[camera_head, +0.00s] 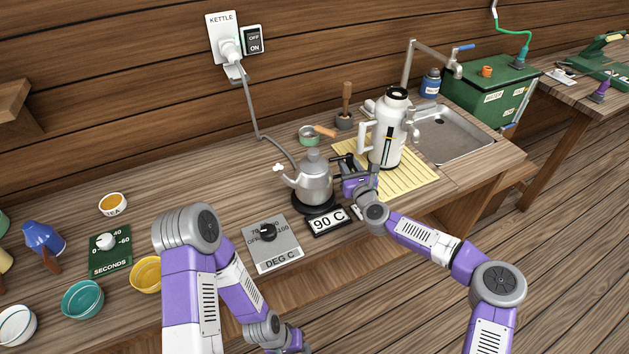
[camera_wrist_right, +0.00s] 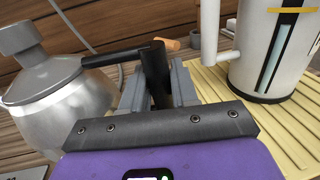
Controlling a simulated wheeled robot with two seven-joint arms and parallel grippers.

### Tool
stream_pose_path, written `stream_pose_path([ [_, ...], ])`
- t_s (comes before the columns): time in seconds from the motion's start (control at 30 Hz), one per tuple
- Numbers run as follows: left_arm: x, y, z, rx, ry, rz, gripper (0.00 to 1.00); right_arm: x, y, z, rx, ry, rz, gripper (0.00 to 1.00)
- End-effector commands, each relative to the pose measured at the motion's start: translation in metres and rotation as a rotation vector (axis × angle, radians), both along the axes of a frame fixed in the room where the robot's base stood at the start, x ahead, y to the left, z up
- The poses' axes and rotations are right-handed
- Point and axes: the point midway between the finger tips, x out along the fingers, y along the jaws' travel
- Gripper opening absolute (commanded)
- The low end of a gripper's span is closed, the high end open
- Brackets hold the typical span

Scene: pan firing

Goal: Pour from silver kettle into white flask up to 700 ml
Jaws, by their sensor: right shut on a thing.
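The silver kettle (camera_head: 314,183) sits upright on its dark round base (camera_head: 313,204), with its spout to the left and its black handle to the right. The kettle also shows at the left of the right wrist view (camera_wrist_right: 45,75). My right gripper (camera_wrist_right: 158,90) is shut on the kettle's black handle. It shows in the head view (camera_head: 356,178) just right of the kettle. The white flask (camera_head: 385,135) stands upright on a yellow ribbed mat (camera_head: 412,182), behind and right of the gripper.
A display reading 90 C (camera_head: 328,221) and a DEG C dial panel (camera_head: 272,245) lie in front of the kettle. A cord (camera_head: 253,110) runs from the wall socket down behind the kettle. A wooden-handled pestle in a mortar (camera_head: 345,120) and a sink (camera_head: 455,137) are behind.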

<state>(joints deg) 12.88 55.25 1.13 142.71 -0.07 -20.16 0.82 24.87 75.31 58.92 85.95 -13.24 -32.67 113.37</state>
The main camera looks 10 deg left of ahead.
Motion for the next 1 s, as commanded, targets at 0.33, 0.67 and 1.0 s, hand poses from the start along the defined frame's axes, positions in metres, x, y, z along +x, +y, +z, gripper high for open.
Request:
stream_pose_path([
  [0.33,0.0,0.0,0.01,0.0,0.0,0.0,0.43,0.0,0.001,0.021,0.004,-0.004,0.0,0.0],
  [0.67,0.0,0.0,0.017,0.0,0.0,0.0,0.43,0.0,0.001,0.036,0.004,-0.004,0.001,0.0],
  [1.0,0.0,0.0,0.024,0.0,0.0,0.0,0.43,0.0,0.001,0.05,0.003,-0.004,0.001,0.0],
])
